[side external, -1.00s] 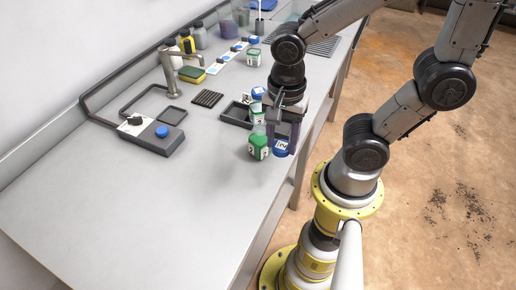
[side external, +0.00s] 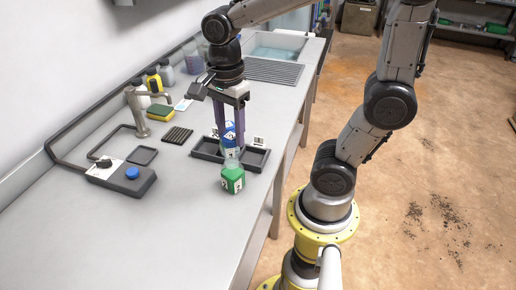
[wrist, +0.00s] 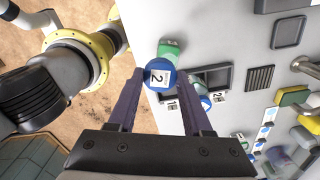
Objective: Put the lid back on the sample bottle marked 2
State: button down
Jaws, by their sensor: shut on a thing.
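My gripper (side external: 230,142) points down over the near part of the dark tray. In the wrist view, a blue lid marked 2 (wrist: 160,77) sits between the fingertips, and the jaws are shut on it. In the side view, blue (side external: 229,127) shows between the fingers. A clear bottle with a green base (side external: 232,181) stands on the bench in front of the tray; its label is too small to read. In the wrist view its green part (wrist: 168,50) shows just beyond the held lid, partly covered by it. I cannot tell whether lid and bottle touch.
The dark tray (side external: 256,163) has small number tags beside it. In the wrist view, another blue-capped item (wrist: 206,102) is at the tray. A dark box with a blue knob (side external: 124,180), a tap (side external: 138,112) and a ribbed mat (side external: 178,135) lie left. The front-left bench is clear.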

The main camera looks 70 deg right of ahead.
aim_at(231, 161)
jog(key=shift+w+d+f+m, duration=0.25)
jog(key=shift+w+d+m, duration=0.05)
jog(key=shift+w+d, duration=0.3)
jog(key=shift+d+f, duration=0.35)
jog(key=shift+f, duration=3.05)
jog(key=shift+f, duration=0.2)
grip_release()
jog(key=shift+r, duration=0.1)
notch_tip(231, 161, up, 7)
dwell(0.7)
